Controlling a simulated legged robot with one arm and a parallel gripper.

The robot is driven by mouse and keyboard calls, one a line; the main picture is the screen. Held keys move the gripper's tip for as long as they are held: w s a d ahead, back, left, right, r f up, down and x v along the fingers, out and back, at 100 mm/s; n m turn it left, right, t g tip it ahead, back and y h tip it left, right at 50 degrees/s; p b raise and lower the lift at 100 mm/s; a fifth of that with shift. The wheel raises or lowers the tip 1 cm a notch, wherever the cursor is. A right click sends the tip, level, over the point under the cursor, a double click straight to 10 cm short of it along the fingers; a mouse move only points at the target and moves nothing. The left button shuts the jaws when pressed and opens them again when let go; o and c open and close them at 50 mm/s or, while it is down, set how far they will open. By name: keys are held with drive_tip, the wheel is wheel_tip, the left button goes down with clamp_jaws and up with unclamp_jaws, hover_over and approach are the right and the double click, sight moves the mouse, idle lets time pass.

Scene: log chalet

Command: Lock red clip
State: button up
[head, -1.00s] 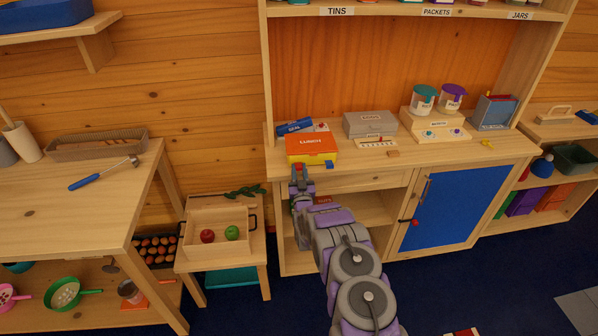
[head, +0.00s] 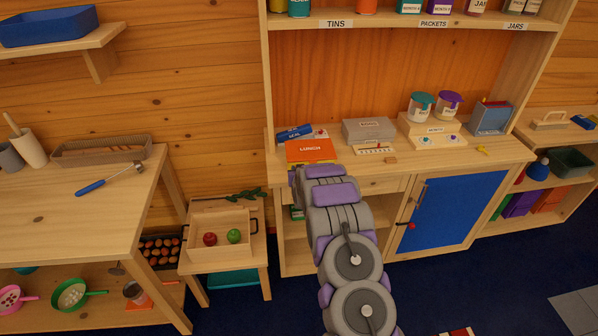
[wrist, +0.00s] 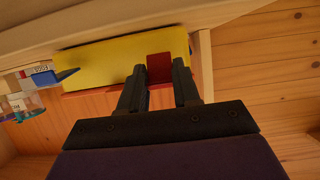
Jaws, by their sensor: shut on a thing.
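The lunch box has an orange lid (head: 311,149) and sits near the left front of the cabinet worktop (head: 400,165). In the head view my arm covers most of its front, and the clip and my gripper's fingers are hidden. In the wrist view, the yellow front of the box (wrist: 110,62) fills the upper middle, with the orange lid (wrist: 92,104) beyond it. The red clip (wrist: 159,68) lies against that front. My gripper (wrist: 159,80) has one finger on each side of the clip and is shut on it. Whether the clip is latched cannot be told.
A low stool (head: 220,268) with a crate stands at left.

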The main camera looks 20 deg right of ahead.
drive_tip(key=shift+w+r+g, duration=0.15)
drive_tip(key=shift+r+g, duration=0.05)
drive_tip(key=shift+g, duration=0.3)
drive_tip(key=shift+f, duration=0.1)
drive_tip(key=o, duration=1.1)
drive_tip(key=shift+c, duration=0.2)
drive_tip(key=p+v, duration=0.1)
drive_tip(key=v, duration=1.6)
drive_tip(key=shift+d+r+p, duration=0.2)
drive_tip(key=shift+r+p, duration=0.1)
